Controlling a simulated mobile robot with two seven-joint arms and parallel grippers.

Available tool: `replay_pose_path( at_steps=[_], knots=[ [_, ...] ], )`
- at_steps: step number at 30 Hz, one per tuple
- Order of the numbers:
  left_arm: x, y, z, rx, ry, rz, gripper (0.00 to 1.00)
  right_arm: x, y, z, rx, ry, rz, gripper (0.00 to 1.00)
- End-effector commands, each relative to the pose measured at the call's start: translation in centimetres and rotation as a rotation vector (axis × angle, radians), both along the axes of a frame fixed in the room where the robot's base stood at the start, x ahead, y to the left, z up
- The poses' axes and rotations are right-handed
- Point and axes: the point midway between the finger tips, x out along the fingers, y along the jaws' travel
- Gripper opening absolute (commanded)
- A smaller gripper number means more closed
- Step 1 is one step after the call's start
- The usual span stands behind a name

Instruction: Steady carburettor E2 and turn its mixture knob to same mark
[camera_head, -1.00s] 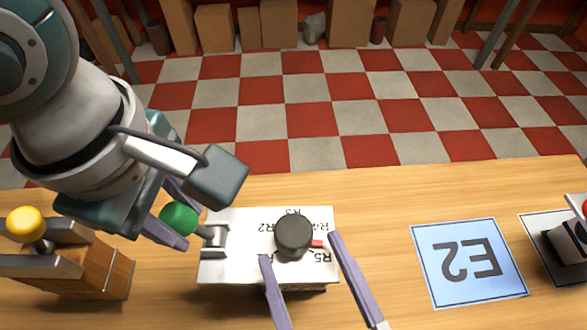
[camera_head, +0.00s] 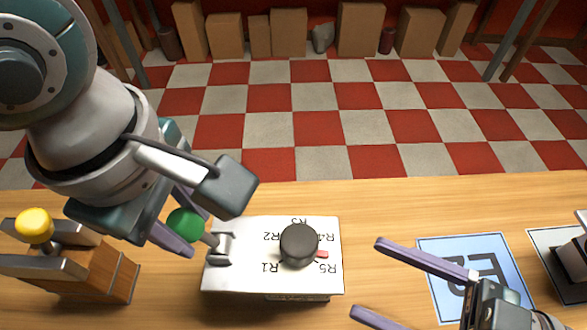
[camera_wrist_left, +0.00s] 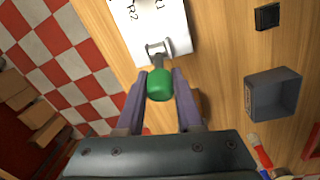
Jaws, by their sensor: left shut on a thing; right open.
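The carburettor (camera_head: 225,280) is a white-topped block on the bench, with marks R1 to R5 around a black mixture knob (camera_head: 299,243). The knob's red pointer (camera_head: 322,254) lies between R4 and R5. A green ball handle (camera_head: 186,224) sticks out from the block's left side. My left gripper (camera_head: 183,228) is shut on this ball; the left wrist view also shows the green ball (camera_wrist_left: 160,86) between the fingers. My right gripper (camera_head: 368,277) is open and empty, right of the block and clear of the knob.
A wooden block with a yellow ball (camera_head: 34,225) stands at the left. Another device on a white card (camera_head: 548,243) is at the right edge. A grey open box (camera_wrist_left: 272,93) shows in the left wrist view. Bare bench lies behind the carburettor.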

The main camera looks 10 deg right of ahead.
Motion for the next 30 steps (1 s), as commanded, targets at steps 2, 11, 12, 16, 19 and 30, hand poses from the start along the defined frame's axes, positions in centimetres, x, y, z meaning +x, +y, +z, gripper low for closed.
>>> replay_pose_path(
  at_steps=[2,11,12,16,19,30],
  knots=[
    [0.0,-0.1,0.0,-0.001,-0.001,0.000,0.00,0.9,1.4,0.2,0.005,-0.005,0.000,0.81],
    [0.0,-0.1,0.0,-0.001,-0.001,0.000,0.00,4.4,6.5,0.1,0.004,-0.004,-0.002,0.81],
    [0.0,-0.1,0.0,-0.001,-0.001,0.000,0.00,4.7,7.0,0.1,0.004,-0.003,-0.003,0.81],
    [0.0,-0.1,0.0,-0.001,-0.001,0.000,0.00,5.5,8.1,0.1,0.003,-0.002,-0.004,0.81],
    [0.0,-0.1,0.0,-0.001,-0.001,0.000,0.00,5.7,8.5,0.1,0.002,-0.002,-0.003,0.81],
    [0.0,0.0,0.0,-0.001,0.000,0.000,0.00,5.7,8.6,0.1,0.002,-0.003,-0.003,0.69]
  ],
)
